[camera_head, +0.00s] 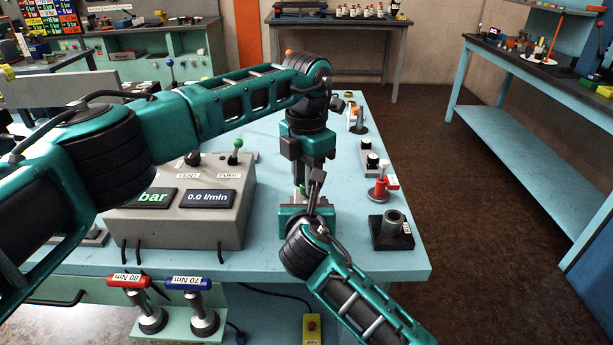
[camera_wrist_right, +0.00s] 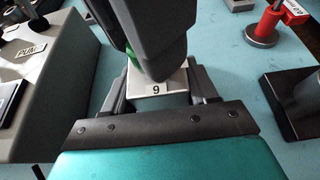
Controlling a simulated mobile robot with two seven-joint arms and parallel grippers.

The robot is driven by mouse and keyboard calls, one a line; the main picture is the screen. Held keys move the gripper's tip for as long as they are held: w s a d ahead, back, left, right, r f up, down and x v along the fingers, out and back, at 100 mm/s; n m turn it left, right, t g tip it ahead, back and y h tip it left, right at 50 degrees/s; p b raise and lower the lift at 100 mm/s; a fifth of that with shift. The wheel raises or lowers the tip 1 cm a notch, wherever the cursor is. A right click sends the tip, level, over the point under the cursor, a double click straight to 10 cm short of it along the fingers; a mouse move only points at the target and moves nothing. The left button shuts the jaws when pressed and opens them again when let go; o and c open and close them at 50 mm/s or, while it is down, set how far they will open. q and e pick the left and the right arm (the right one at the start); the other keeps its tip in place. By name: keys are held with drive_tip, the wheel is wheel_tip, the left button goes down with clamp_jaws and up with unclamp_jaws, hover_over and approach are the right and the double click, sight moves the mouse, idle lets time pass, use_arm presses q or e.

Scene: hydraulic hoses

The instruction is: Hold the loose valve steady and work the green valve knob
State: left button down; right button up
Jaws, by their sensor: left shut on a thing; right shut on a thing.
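The loose valve is a pale block marked 9 (camera_wrist_right: 157,88), low over the bench between the jaws of my right gripper (camera_wrist_right: 160,92). My right gripper (camera_head: 303,210) is shut on it from the near side. The green valve knob (camera_wrist_right: 131,54) shows only as a green sliver above the block. A bit of it also shows in the head view (camera_head: 302,190). My left gripper (camera_head: 303,183) comes down from above and is shut on the knob. Its dark fingers hide most of the knob and part of the block.
A grey console (camera_head: 190,215) with a 0.0 l/min display stands close on the left. On the right are a red-handled fitting (camera_head: 379,188) and a dark block with a round post (camera_head: 391,232).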

use_arm(q)
drive_tip(key=n, duration=0.6)
drive_tip(key=shift+r+n, duration=0.1)
drive_tip(key=shift+n, duration=0.2)
drive_tip(key=n, duration=0.6)
drive_tip(key=shift+d, duration=0.1)
drive_tip(key=shift+n, duration=0.4)
drive_tip(key=c, duration=0.9)
unclamp_jaws()
drive_tip(key=shift+o, duration=0.2)
wheel_tip(320, 180, up, 12)
use_arm(e)
drive_tip(key=o, duration=1.4)
